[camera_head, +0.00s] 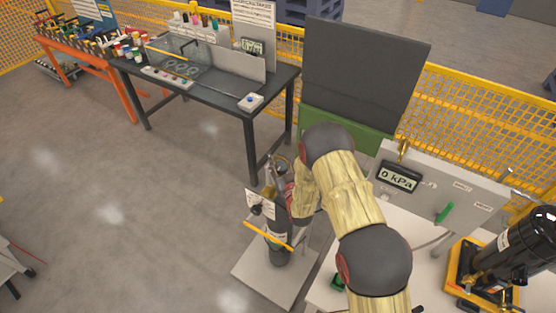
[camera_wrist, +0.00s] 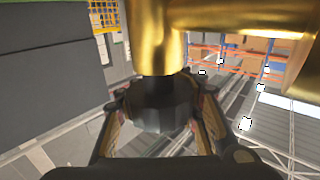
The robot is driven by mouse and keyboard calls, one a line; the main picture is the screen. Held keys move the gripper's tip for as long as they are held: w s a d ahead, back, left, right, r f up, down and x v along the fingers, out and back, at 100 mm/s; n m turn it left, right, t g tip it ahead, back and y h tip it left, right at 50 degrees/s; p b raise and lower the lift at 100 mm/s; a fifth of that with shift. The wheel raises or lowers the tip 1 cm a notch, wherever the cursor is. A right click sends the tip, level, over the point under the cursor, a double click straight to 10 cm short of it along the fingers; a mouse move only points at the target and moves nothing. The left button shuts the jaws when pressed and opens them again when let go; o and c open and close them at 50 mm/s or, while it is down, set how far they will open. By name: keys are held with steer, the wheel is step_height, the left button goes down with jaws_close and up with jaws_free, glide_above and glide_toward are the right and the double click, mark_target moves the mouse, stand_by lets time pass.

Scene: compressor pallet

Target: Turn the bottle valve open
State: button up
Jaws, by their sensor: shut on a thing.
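The bottle (camera_head: 279,250) is a dark cylinder standing upright on a pale base plate, partly hidden by a white tag and my arm. Its brass valve (camera_wrist: 155,40) fills the top of the wrist view, with a dark ribbed knob (camera_wrist: 158,98) below it. My gripper (camera_wrist: 160,112) has one finger on each side of this knob and is shut on it. In the head view my gripper (camera_head: 277,182) is at the top of the bottle. The knob's turned position cannot be told.
A panel (camera_head: 440,185) with a display reading 0 kPa and a green handle (camera_head: 444,213) stands at the right. A black pump (camera_head: 515,250) stands beside it. A dark workbench (camera_head: 215,88) is behind, with open floor to the left.

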steer(key=n+g+y+b, duration=0.1)
steer(key=n+y+b, duration=0.1)
steer(key=y+b, duration=0.1)
steer(key=shift+a+f, duration=0.1)
steer(key=shift+a, duration=0.1)
steer(key=s+a+n+g+y+b, duration=0.1)
steer(key=s+n+g+y+b, duration=0.2)
steer(key=n+g+b, duration=0.3)
steer(key=s+a+n+g+y+b, duration=0.1)
steer(key=s+n+g+y+b, duration=0.2)
steer(key=n+g, duration=0.9)
steer(key=g+y+b, duration=0.2)
steer(key=g+b, duration=0.1)
steer(key=g, duration=0.3)
steer(key=shift+a+r+g, duration=0.2)
steer(key=shift+g, duration=0.1)
steer(key=o, duration=1.3)
steer(key=shift+s+b, duration=0.1)
steer(key=shift+b, duration=0.2)
steer(key=shift+o, duration=0.5)
steer(key=shift+y, duration=0.3)
